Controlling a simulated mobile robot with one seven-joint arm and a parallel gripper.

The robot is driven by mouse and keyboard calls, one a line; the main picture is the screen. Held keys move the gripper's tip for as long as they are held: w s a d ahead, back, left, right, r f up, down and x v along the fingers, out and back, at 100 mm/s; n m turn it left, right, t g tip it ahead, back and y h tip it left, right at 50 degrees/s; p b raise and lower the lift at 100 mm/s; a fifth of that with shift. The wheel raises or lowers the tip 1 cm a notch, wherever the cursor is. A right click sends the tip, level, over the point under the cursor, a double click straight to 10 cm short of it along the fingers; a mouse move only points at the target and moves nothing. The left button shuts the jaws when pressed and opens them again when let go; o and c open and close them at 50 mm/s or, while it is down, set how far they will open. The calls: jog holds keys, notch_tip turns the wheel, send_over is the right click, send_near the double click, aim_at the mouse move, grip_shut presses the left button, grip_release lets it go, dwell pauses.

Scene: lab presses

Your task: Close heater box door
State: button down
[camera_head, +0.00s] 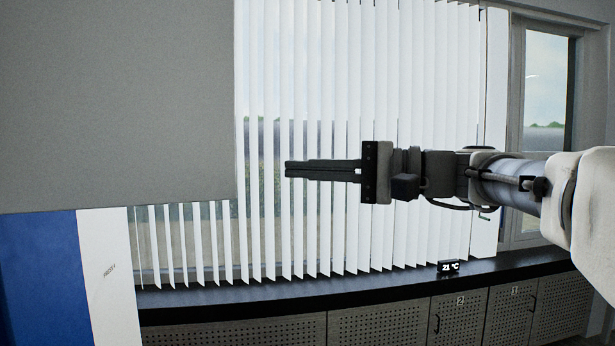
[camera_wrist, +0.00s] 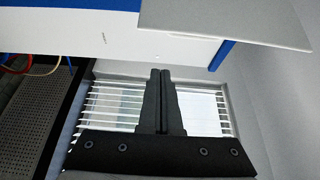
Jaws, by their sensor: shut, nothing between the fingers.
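A large flat grey panel (camera_head: 115,100) fills the upper left of the head view; it appears to be the heater box door, standing open. The wrist view shows what looks like the same panel (camera_wrist: 235,18) at upper right, edge free. Below it is a blue and white body (camera_head: 110,275), also across the top of the wrist view (camera_wrist: 140,35). No hinge or handle is clearly visible. My gripper (camera_head: 288,169) is shut and empty, pointing left, with its tips right of the panel's edge in the head view. Its closed fingers (camera_wrist: 160,72) also show in the wrist view.
White vertical blinds (camera_head: 350,110) hang before a window behind my arm. A dark sill (camera_head: 330,291) with a small temperature display (camera_head: 448,267) runs below, above perforated cabinets (camera_head: 380,324). In the wrist view, cables (camera_wrist: 25,65) lie at far left.

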jog(key=p+x, duration=0.2)
jog(key=x, duration=0.8)
jog(key=s, duration=0.1)
jog(key=s+d, duration=0.2)
jog(key=s, duration=0.1)
jog(key=shift+d, duration=0.1)
